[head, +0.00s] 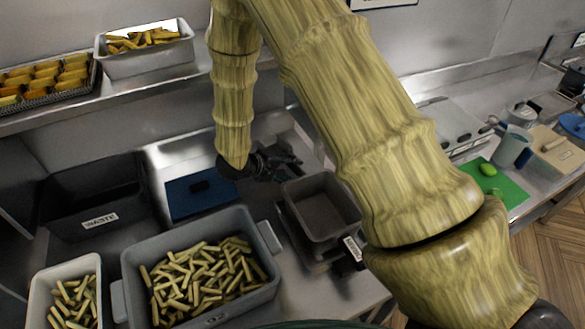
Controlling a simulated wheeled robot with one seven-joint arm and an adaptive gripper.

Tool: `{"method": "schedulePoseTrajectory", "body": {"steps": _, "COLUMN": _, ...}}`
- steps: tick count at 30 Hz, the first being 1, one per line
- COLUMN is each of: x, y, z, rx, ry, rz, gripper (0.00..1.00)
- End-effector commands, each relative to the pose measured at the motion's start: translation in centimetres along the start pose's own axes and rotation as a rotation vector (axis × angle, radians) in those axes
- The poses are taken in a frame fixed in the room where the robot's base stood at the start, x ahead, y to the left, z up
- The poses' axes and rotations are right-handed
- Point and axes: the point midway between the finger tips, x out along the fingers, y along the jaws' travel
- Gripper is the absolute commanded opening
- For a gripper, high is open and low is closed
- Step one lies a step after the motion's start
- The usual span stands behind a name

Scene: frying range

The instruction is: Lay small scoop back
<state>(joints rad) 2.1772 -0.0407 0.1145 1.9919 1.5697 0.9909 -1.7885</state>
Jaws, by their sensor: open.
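My gripper (285,164) is dark, points to the right and is open, above the counter behind a grey empty bin. A small dark object (200,186) lies on a blue mat (184,209) to the left of my gripper, apart from it. It may be the small scoop, but it is too small and dark to tell. No other scoop can be made out. My arm hides part of the counter to the right of the gripper.
A large grey tub of fries (132,265) and a white tub of fries (38,297) stand in front. A black waste bin (75,222) is at left, the grey empty bin (322,205) at centre. A shelf (75,103) runs behind. A green board (515,191) lies at right.

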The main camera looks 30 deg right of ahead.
Motion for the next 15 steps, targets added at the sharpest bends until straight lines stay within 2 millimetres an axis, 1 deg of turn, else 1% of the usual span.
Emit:
{"method": "schedulePoseTrajectory", "body": {"steps": 1, "x": -1.0, "y": 0.0, "z": 0.0, "rx": -0.001, "ry": 0.003, "rz": -0.001, "gripper": 0.47}}
{"method": "schedulePoseTrajectory", "body": {"steps": 3, "x": -2.3, "y": 0.0, "z": 0.0, "rx": -0.001, "ry": 0.002, "rz": -0.001, "gripper": 0.47}}
{"method": "schedulePoseTrajectory", "body": {"steps": 9, "x": -5.9, "y": 0.1, "z": 0.0, "rx": 0.001, "ry": 0.002, "rz": 0.000, "gripper": 0.47}}
{"method": "schedulePoseTrajectory", "body": {"steps": 15, "x": -8.3, "y": 0.0, "z": 0.0, "rx": 0.000, "ry": 0.000, "rz": -0.001, "gripper": 0.47}}
